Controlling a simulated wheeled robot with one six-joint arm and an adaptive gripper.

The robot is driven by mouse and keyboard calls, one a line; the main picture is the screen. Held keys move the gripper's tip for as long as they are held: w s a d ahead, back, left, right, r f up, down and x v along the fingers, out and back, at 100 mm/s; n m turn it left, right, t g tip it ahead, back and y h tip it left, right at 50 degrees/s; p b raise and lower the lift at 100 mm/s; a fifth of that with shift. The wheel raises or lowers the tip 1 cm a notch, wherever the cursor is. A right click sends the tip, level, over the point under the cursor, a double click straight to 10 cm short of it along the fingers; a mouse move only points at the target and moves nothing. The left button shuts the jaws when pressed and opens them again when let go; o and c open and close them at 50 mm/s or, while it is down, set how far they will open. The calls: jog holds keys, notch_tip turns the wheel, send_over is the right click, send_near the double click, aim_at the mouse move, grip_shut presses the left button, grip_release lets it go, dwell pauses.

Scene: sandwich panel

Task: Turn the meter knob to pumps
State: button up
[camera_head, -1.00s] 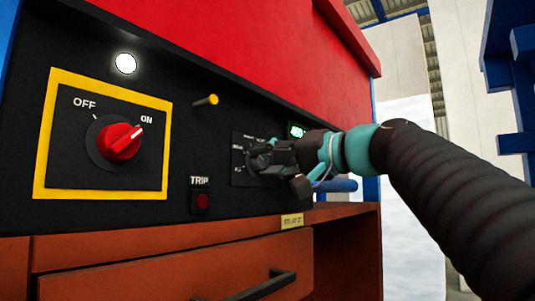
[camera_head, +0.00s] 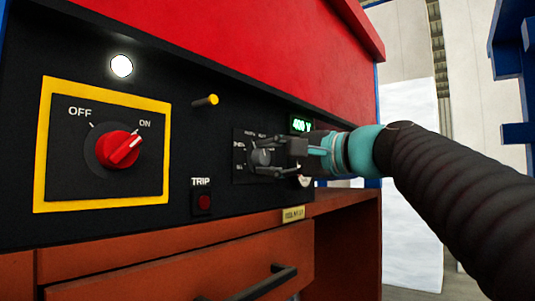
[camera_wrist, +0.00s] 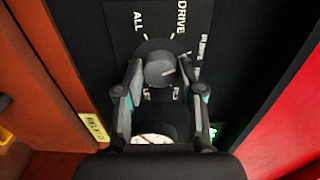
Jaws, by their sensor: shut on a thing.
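The meter knob (camera_head: 260,157) is a small grey round knob on a dark label plate (camera_head: 241,137) right of centre on the black panel. In the wrist view the knob (camera_wrist: 159,70) sits among white labels; I read ALL, DRIVE and what looks like PUMPS at the right. A pale mark is at its upper right; I cannot tell surely which label the knob points at. My gripper (camera_head: 275,156) is at the knob, its two fingers on either side. In the wrist view my gripper (camera_wrist: 158,78) is shut on the knob. The lower labels are partly hidden.
A red main switch (camera_head: 118,149) in a yellow frame is at the left, with its pointer toward ON. A TRIP button (camera_head: 204,202), a yellow-tipped peg (camera_head: 206,100) and a green display (camera_head: 300,125) are on the panel. A drawer (camera_head: 185,275) is below. A round gauge (camera_wrist: 152,138) shows between the fingers.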

dwell(0.4)
jog(key=o, duration=1.1)
jog(key=shift+o, duration=0.2)
jog(key=v, duration=1.2)
